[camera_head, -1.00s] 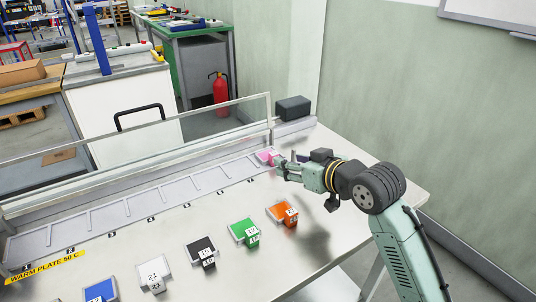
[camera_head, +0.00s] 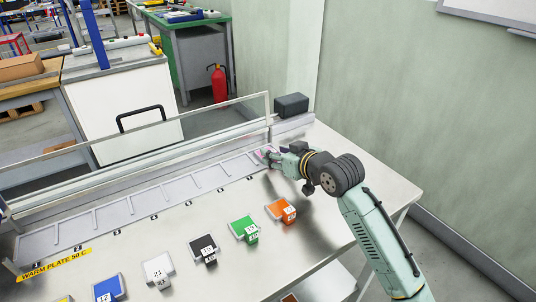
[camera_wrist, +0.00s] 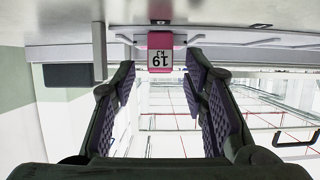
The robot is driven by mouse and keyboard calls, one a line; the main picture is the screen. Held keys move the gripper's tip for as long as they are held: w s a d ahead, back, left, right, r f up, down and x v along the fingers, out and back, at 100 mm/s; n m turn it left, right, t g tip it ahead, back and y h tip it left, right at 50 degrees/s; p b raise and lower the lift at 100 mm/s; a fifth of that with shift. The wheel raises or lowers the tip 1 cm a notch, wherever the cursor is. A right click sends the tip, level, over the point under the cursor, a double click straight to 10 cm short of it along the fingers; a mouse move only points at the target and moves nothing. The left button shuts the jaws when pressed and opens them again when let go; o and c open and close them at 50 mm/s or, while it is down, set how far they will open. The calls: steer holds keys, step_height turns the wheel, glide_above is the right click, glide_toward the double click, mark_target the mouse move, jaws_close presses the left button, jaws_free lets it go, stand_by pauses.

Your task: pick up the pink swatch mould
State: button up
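The pink swatch mould (camera_wrist: 160,41) shows at the top middle of the wrist view, upside down, with a white number label on its face. In the head view only a small pink part of the mould (camera_head: 261,154) shows at the far right end of the slotted rail; my gripper hides the rest. My gripper (camera_wrist: 161,78) is open, with its two dark ridged pads apart. The mould lies in line with the gap between the fingers, a little beyond the tips. In the head view my gripper (camera_head: 270,159) is right at the mould. Contact cannot be told.
The slotted warm plate (camera_head: 130,207) runs along the table's back edge. Orange (camera_head: 281,210), green (camera_head: 244,229), black (camera_head: 203,248), white (camera_head: 158,270) and blue (camera_head: 108,288) moulds stand in front of it. A dark box (camera_head: 292,105) sits behind the plate's right end, and a clear guard rail (camera_head: 130,138) runs behind.

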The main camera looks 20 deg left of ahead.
jaws_close()
stand_by(0.5)
